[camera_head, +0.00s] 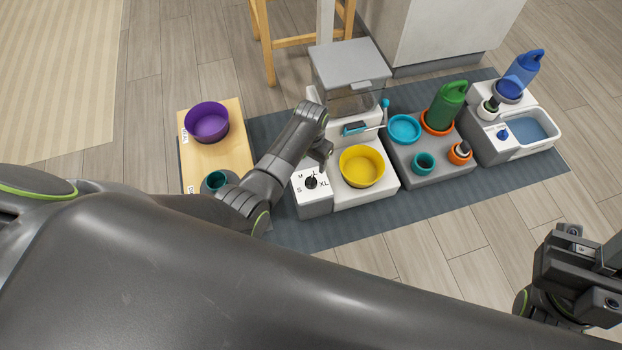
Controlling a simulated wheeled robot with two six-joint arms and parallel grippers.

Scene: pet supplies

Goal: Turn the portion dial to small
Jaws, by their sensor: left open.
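The portion dial (311,183) is a small dark knob on the white front block of the feeder (348,62). The letters S, M, L and XL stand around it, with S at its left and XL at its right. Its pointer seems to point up toward L, but it is too small to be sure. My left gripper (321,155) is open, just above and behind the dial, apart from it as far as I can see. My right gripper (580,255) is at the lower right, far from the dial; its fingers do not show clearly.
A yellow bowl (362,167) stands right of the dial. A purple bowl (206,122) is on a wooden board (222,154) at the left. A grey tray (441,176) holds a green bottle (447,105) and bowls. A water basin (530,129) is farther right.

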